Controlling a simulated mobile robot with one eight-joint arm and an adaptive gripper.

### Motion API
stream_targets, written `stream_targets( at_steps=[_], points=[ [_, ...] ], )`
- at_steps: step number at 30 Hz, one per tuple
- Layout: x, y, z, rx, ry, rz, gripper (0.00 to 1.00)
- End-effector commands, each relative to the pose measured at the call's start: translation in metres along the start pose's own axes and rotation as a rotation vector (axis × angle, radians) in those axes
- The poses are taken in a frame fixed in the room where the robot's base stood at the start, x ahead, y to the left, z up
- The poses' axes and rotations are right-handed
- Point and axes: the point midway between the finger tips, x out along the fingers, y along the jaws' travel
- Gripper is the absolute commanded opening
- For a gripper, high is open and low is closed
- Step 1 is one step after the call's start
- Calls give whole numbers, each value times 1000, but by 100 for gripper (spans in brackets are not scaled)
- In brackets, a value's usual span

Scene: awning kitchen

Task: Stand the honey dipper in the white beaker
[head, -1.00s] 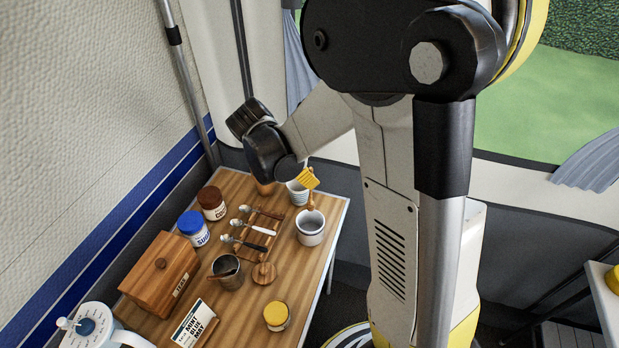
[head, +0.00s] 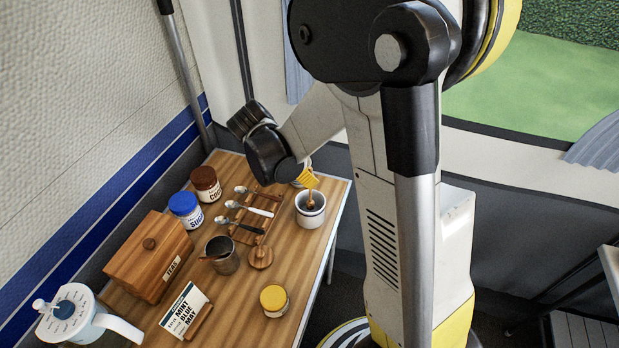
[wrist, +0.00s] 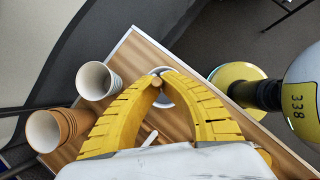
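The white beaker (head: 310,217) stands upright near the table's right edge; in the wrist view part of it (wrist: 167,98) shows behind the fingertips. My gripper (head: 309,181) has its yellow fingers closed on the honey dipper (head: 311,202). The dipper hangs upright, its ribbed brown head at the beaker's mouth and seemingly within the rim; how deep it is I cannot tell. In the wrist view the fingertips (wrist: 160,79) pinch the top end of its handle, and the rest is mostly hidden below them.
A pale paper cup (wrist: 95,81) and a brown cup (wrist: 45,131) stand close beside the gripper. Spoons on a wooden rack (head: 248,213), a metal pitcher (head: 222,258) and a yellow-lidded jar (head: 274,300) are nearby. Bare table lies in front of the beaker.

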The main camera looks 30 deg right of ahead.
Motion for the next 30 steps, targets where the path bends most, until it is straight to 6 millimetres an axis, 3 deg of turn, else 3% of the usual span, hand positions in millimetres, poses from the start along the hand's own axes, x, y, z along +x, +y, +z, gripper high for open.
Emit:
stream_targets(
  at_steps=[12,14,15,16,25,30],
  points=[
    [6,0,-4,0,0,0,0],
    [6,0,-4,0,0,0,15],
    [6,0,-4,0,0,0,28],
    [6,0,-4,0,0,0,31],
    [5,0,-4,0,0,0,31],
    [-14,0,-4,-2,0,0,31]
  ],
)
